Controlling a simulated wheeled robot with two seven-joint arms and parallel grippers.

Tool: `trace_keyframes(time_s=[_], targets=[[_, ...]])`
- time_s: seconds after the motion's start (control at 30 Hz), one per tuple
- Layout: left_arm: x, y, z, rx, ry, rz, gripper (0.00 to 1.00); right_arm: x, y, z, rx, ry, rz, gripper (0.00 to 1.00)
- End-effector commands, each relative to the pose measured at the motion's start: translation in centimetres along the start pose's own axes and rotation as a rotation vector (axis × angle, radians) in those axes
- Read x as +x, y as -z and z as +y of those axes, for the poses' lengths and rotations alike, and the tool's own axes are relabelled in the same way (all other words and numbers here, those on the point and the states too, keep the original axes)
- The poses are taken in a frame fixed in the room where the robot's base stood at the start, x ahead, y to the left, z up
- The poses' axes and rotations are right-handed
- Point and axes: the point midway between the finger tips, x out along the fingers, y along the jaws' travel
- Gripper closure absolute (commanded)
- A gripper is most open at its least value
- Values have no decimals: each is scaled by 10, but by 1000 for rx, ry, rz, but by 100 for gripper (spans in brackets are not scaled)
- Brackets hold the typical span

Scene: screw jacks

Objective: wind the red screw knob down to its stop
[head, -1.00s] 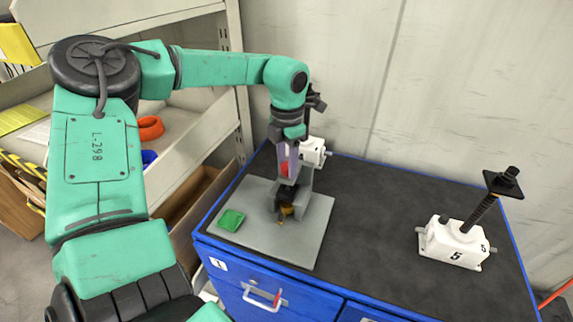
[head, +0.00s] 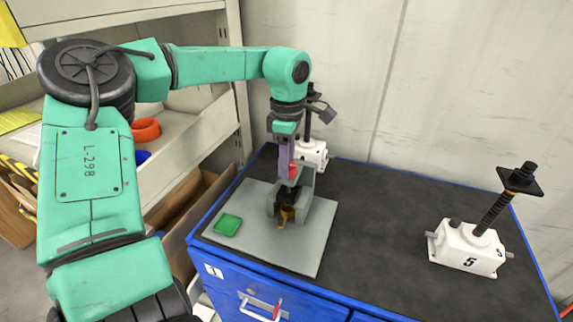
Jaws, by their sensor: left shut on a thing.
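The red screw knob (head: 293,171) shows as a small red patch beside my left gripper's fingers, on a grey fixture (head: 318,212) that stands on a grey plate (head: 302,259). My left gripper (head: 288,172) points down from above and is shut on the knob, hiding most of it. A dark part and a brass-coloured part (head: 285,215) show below, at the fixture's front. The knob's distance from its stop cannot be made out. My right gripper is not in view.
A green pad (head: 228,225) lies on the plate's left. A white jack (head: 315,155) stands close behind the fixture. Another white jack marked 5 (head: 468,249) stands at the right. The dark cabinet top (head: 380,235) between is clear. Shelves (head: 190,150) stand at the left.

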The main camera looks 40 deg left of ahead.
Motion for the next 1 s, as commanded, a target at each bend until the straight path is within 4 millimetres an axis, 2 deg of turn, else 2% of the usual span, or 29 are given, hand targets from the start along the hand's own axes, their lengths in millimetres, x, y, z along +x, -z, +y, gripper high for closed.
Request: trace_keyframes(time_s=[1.0], targets=[[-6, -3, 2, 965, -16, -3, 100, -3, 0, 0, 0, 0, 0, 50]])
